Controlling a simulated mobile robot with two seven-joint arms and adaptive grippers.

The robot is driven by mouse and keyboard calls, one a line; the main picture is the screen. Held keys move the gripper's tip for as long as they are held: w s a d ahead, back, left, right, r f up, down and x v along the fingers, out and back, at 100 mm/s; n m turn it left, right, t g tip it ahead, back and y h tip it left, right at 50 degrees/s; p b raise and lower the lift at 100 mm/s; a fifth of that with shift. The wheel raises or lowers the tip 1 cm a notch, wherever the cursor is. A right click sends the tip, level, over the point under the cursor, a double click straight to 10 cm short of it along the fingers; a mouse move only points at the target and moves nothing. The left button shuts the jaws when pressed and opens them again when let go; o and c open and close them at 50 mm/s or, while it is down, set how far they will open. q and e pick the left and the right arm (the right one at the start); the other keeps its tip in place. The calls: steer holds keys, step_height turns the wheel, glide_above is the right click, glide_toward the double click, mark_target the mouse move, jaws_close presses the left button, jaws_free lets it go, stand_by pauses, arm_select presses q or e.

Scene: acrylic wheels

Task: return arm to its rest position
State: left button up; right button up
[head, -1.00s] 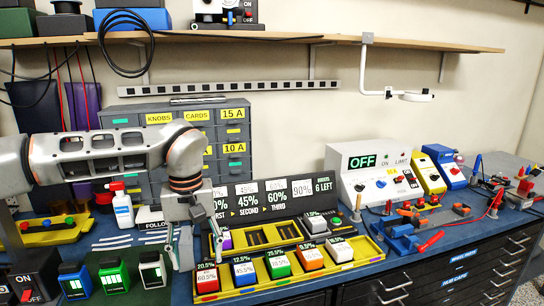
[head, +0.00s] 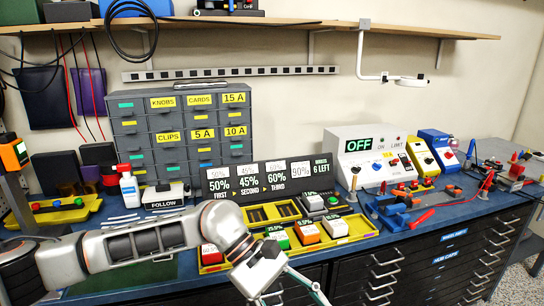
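My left arm comes in low from the left and lies across the front of the bench. Its wrist is at the bottom centre and my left gripper (head: 305,284) points down and right, in front of the yellow tray (head: 352,236). Part of the gripper is cut off by the bottom edge, so its opening is unclear. I see nothing held in the visible part. The wrist hides part of the tray's left half. My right gripper is not in view.
The tray holds a red block (head: 211,254), a green block (head: 276,238), an orange block (head: 307,231) and others. Behind it stand a percentage sign (head: 267,178), a drawer cabinet (head: 182,136) and a white OFF console (head: 372,158). A spray bottle (head: 129,188) stands left.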

arm_select(q)
steer(key=s+d+r+n+t+h, duration=0.1)
steer(key=d+r+n+t+h, duration=0.2)
steer(key=d+r+n+h, duration=0.8)
steer(key=w+a+f+n+t+h, duration=0.1)
steer(key=w+a+f+n+t, duration=0.25)
steer(key=n, duration=0.55)
steer(key=w+a+f+n+t, duration=0.1)
steer(key=w+a+n+t, duration=0.1)
steer(key=a+n+t, duration=0.45)
steer(key=w+a+f+n+t+y, duration=0.4)
steer(key=a+f+n+t+y, duration=0.55)
steer(key=f+n, duration=0.75)
steer(key=s+a+f+n+g+y, duration=0.3)
steer(key=s+a+f+n+y, duration=0.1)
steer(key=s+a+f+n, duration=0.3)
steer(key=s+a+f+n+g+y, duration=0.3)
steer(key=s+a+f+n, duration=0.5)
steer(key=a+f, duration=0.3)
step_height(320, 180, down, 3)
steer(key=shift+a+r+n+y, duration=0.15)
steer(key=shift+a+n+y, duration=0.05)
steer(key=shift+n+y, duration=0.65)
